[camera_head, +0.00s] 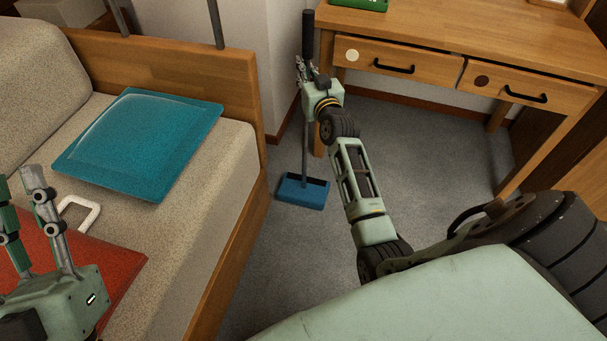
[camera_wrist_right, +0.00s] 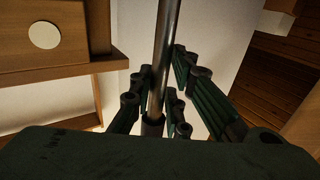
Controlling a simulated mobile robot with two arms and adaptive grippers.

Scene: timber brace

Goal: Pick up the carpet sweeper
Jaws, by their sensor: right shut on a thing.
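The carpet sweeper has a blue head (camera_head: 303,191), a thin grey pole and a black handle grip (camera_head: 308,34). It stands upright, with its head at the carpet between the bed and the desk. My right gripper (camera_head: 304,72) is shut on the pole just below the black grip. In the right wrist view the grey pole (camera_wrist_right: 161,60) runs up between the fingers of my right gripper (camera_wrist_right: 165,92). My left gripper (camera_head: 40,190) is over the bed at the lower left, fingers apart and empty.
A wooden desk (camera_head: 440,30) with two drawers stands right of the sweeper. The bed's wooden side (camera_head: 232,262) is close on the left. A teal cushion (camera_head: 140,140), a red cushion (camera_head: 110,268) and a white handle-like loop (camera_head: 80,212) lie on the bed. Grey carpet is free below the desk.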

